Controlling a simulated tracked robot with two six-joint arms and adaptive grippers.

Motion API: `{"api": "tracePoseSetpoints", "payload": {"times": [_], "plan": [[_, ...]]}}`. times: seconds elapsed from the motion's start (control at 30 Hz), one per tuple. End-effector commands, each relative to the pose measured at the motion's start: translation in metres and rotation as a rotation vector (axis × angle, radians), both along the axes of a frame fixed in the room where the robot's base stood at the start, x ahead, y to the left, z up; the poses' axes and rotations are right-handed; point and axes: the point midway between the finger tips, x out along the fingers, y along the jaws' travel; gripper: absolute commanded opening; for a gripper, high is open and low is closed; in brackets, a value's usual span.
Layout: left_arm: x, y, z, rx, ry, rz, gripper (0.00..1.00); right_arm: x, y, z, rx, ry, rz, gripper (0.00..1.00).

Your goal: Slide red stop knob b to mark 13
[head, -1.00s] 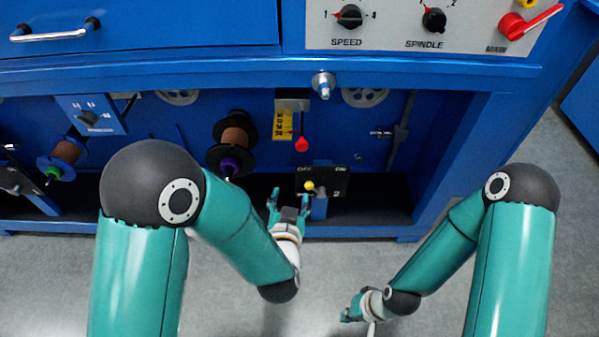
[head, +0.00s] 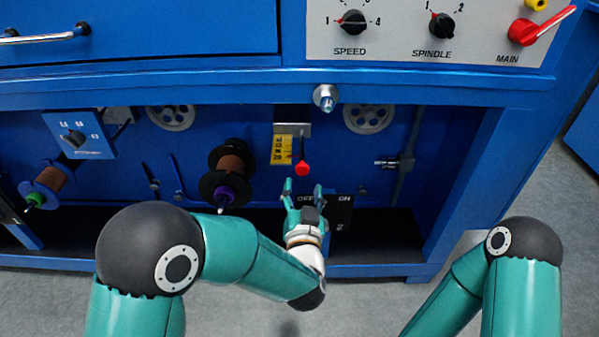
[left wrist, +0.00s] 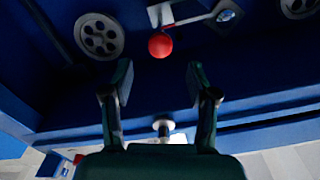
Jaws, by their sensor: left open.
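A red knob (head: 302,169) hangs at the lower end of a short rod below a grey bracket on the blue back panel. A yellow scale plate (head: 283,150) sits just left of the rod; its marks are too small to read. In the left wrist view the red knob (left wrist: 160,45) appears ahead of the fingertips, centred between them. My left gripper (head: 303,187) is open and empty, just below the knob, and not touching it. In the left wrist view its two fingers (left wrist: 158,85) are spread apart. My right gripper is out of view.
A spool with brown winding (head: 229,172) stands left of the scale. A black OFF/ON switch plate (head: 340,212) is partly behind my left gripper. A metal bolt (head: 326,98) projects from the beam above. Holed pulleys (head: 369,118) sit behind. The upper control panel (head: 400,50) overhangs.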

Motion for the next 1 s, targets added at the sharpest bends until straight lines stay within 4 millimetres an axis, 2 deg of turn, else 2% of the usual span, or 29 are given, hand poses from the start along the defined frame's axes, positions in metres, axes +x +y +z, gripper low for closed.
{"api": "tracePoseSetpoints", "payload": {"times": [0.1,0.33,0.5,0.8,0.87,1.0], "plan": [[0.026,0.001,-0.002,-0.002,-0.002,0.003,0.59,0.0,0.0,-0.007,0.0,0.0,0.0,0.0],[0.062,0.001,-0.002,0.0,0.0,0.002,0.59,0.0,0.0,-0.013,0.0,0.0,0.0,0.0],[0.073,0.0,-0.001,0.0,0.001,0.0,0.59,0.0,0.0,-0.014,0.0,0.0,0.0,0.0],[0.075,0.0,0.0,0.001,0.001,0.0,0.59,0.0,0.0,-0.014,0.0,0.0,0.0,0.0],[0.075,0.001,0.0,0.001,0.001,0.0,0.5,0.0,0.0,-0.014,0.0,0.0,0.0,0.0],[0.074,0.001,0.0,0.0,0.001,0.0,0.27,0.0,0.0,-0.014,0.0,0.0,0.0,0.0]]}}
